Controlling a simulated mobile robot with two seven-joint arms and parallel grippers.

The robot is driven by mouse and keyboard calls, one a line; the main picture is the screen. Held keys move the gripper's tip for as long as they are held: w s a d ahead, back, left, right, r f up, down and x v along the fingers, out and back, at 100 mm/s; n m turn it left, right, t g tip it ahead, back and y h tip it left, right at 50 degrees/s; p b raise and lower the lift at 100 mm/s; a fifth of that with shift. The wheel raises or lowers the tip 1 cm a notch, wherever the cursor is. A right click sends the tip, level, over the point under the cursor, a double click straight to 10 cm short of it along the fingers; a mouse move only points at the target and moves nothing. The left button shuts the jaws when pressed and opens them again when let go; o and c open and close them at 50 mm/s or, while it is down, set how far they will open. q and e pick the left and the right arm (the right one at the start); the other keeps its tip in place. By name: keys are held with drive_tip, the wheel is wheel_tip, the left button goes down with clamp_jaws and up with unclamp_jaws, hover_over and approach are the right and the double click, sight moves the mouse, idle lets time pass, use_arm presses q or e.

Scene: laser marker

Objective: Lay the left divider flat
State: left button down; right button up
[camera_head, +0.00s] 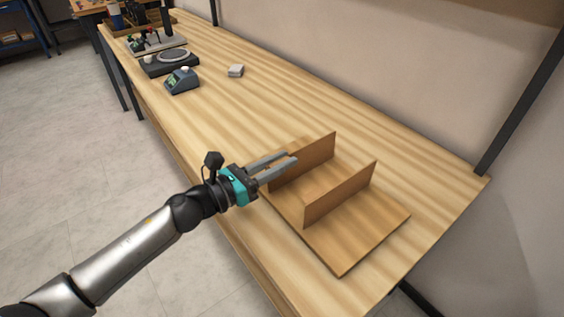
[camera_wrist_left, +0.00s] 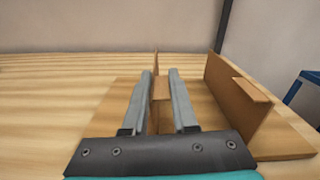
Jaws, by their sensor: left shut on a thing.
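The left divider (camera_head: 318,150) is a thin brown board standing upright on a flat wooden base (camera_head: 375,228). My left gripper (camera_head: 289,160) is shut on its near end, one finger on each side. In the left wrist view the left divider (camera_wrist_left: 160,88) shows nearly edge-on between the two fingers (camera_wrist_left: 160,73). The right divider (camera_head: 342,192) stands upright and roughly parallel to it, apart from the gripper. It also shows in the left wrist view (camera_wrist_left: 233,95), to the right of the fingers. My right gripper is out of view.
The base lies on a long wooden workbench (camera_head: 225,105) near its right end. A small grey block (camera_head: 236,70), a grey-blue device (camera_head: 182,80) and a dark scale-like device (camera_head: 170,61) stand farther back. Bench between them and the base is clear. A wall runs behind.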

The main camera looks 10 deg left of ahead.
use_arm(q)
drive_tip(key=w+a+n, duration=0.1)
drive_tip(key=n, duration=0.2)
drive_tip(key=shift+w+a+f, duration=0.15)
drive_tip(key=shift+w+a, duration=0.05)
drive_tip(key=shift+w+a+f+n, duration=0.2)
drive_tip(key=shift+w+a+n, duration=0.15)
drive_tip(key=shift+n, duration=0.35)
drive_tip(key=shift+w+a+f+n, duration=0.15)
drive_tip(key=shift+w+a+n, duration=0.15)
drive_tip(key=shift+n, duration=0.4)
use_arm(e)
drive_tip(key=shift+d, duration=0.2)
use_arm(q)
drive_tip(key=c, duration=0.8)
unclamp_jaws()
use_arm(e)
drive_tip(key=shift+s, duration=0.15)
use_arm(q)
drive_tip(key=shift+o, duration=0.2)
